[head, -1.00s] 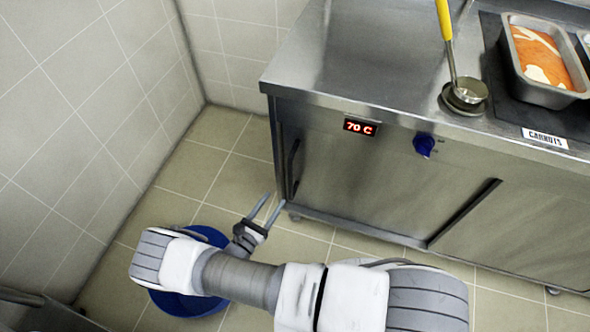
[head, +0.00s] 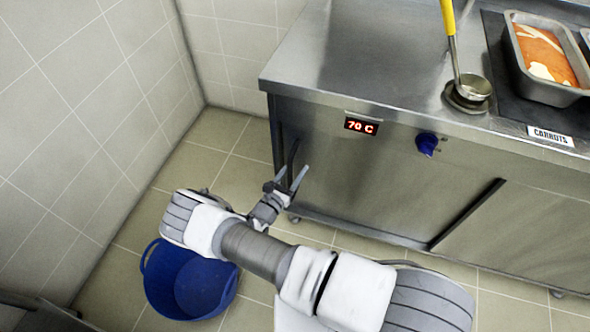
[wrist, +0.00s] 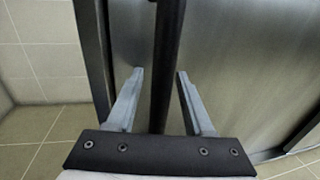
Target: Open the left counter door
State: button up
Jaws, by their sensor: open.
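The left counter door (head: 355,185) is a brushed steel panel on the counter's front, left of a second panel. It looks shut. Its dark vertical bar handle (head: 292,156) is near the left edge, and my gripper partly covers its lower part in the head view. My gripper (head: 293,170) is open at the handle. In the wrist view, the handle (wrist: 166,50) runs between the two spread fingers of my gripper (wrist: 160,74), with a gap to each finger. The door panel (wrist: 235,60) lies behind them.
A blue bucket (head: 190,283) stands on the tiled floor below my arm. The tiled wall (head: 75,130) is to the left, with bare floor between it and the counter. The right door's slanted dark handle (head: 468,214) and a blue knob (head: 427,144) are further right.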

grip_shut()
dwell(1.4)
